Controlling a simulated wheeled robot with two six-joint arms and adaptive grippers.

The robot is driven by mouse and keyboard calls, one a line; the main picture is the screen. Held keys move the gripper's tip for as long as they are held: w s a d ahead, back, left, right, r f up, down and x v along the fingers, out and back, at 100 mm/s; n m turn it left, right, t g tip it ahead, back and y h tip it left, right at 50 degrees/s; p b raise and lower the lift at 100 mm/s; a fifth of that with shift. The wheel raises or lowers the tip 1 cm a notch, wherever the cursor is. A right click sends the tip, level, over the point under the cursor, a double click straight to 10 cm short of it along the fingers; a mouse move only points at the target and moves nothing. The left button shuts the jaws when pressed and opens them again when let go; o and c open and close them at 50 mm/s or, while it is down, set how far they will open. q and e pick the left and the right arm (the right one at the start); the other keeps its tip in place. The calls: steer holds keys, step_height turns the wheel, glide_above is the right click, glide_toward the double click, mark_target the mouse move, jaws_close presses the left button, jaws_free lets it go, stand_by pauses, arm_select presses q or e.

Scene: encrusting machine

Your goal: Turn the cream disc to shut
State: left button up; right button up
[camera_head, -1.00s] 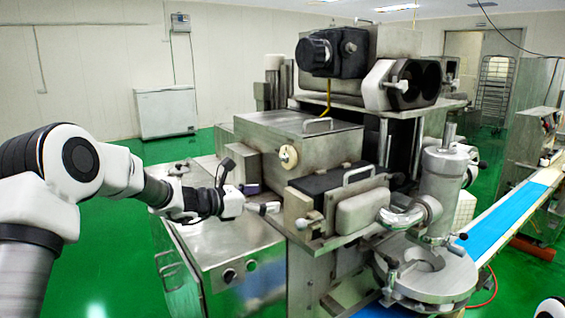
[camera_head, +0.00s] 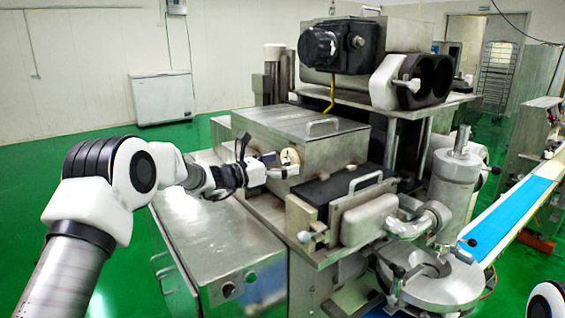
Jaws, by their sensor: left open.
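The cream disc (camera_head: 289,156) is on the front face of the metal box of the machine, in the middle of the head view. My left gripper (camera_head: 290,172) is open, with its fingertips at the disc's lower edge in the picture. I cannot tell whether they touch it. The lower part of the disc is partly hidden by the fingers. My right gripper is out of view.
A steel cabinet (camera_head: 205,235) with knobs stands below my left arm. A black-topped housing (camera_head: 340,189) with a handle juts out to the right of the gripper. A blue conveyor belt (camera_head: 505,218) runs at the right.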

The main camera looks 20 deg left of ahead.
arm_select(q)
steer(key=shift+s+d+r, duration=0.15)
steer(key=shift+s+r, duration=0.05)
steer(key=shift+s, duration=0.05)
steer(key=c, duration=0.5)
steer(key=shift+s+r, duration=0.1)
steer(key=shift+s, duration=0.05)
steer(key=c, duration=0.6)
steer(key=shift+s+a, duration=0.15)
steer(key=shift+a, duration=0.2)
jaws_close()
steer(key=shift+d, duration=0.1)
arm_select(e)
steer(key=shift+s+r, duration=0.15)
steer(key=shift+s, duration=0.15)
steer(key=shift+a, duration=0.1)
